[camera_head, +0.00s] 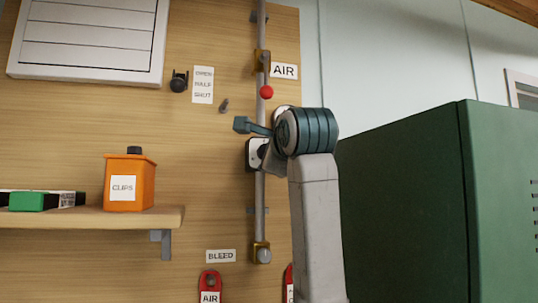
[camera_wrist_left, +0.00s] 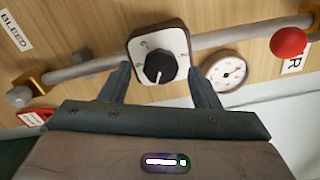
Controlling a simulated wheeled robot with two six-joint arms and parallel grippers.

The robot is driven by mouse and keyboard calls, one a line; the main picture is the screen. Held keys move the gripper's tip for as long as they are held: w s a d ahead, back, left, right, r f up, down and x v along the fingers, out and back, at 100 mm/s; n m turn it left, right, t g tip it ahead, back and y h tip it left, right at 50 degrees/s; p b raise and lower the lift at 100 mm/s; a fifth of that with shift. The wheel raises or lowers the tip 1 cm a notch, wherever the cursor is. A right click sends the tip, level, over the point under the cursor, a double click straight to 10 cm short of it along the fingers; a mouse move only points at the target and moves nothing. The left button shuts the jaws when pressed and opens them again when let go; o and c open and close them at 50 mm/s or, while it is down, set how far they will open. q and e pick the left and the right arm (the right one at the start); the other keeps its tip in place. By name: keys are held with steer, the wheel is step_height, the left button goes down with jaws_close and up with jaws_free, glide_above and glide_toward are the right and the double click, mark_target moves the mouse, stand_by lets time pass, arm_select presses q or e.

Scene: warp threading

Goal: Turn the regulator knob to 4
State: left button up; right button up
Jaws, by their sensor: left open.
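The regulator in the left wrist view has a black knob (camera_wrist_left: 160,67) on a white dial plate (camera_wrist_left: 143,58). A pale pointer mark on the knob points down toward my gripper; the dial marks are too small to read surely. My left gripper (camera_wrist_left: 160,84) is open, with one finger on each side of the dial's lower part. I cannot tell whether the fingers touch it. In the head view my left gripper (camera_head: 257,141) is at the regulator (camera_head: 251,154) on the vertical pipe and partly hides it. My right gripper is not in view.
A red ball handle (camera_head: 266,92) is on the pipe above the regulator. A round gauge (camera_wrist_left: 226,73) sits beside it. An orange CLIPS box (camera_head: 130,185) stands on the shelf (camera_head: 90,216) at left. A green cabinet (camera_head: 405,200) stands at right.

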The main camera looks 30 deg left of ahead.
arm_select(q)
steer(key=b+v, duration=0.3)
steer(key=v, duration=0.7)
steer(key=shift+a, duration=0.1)
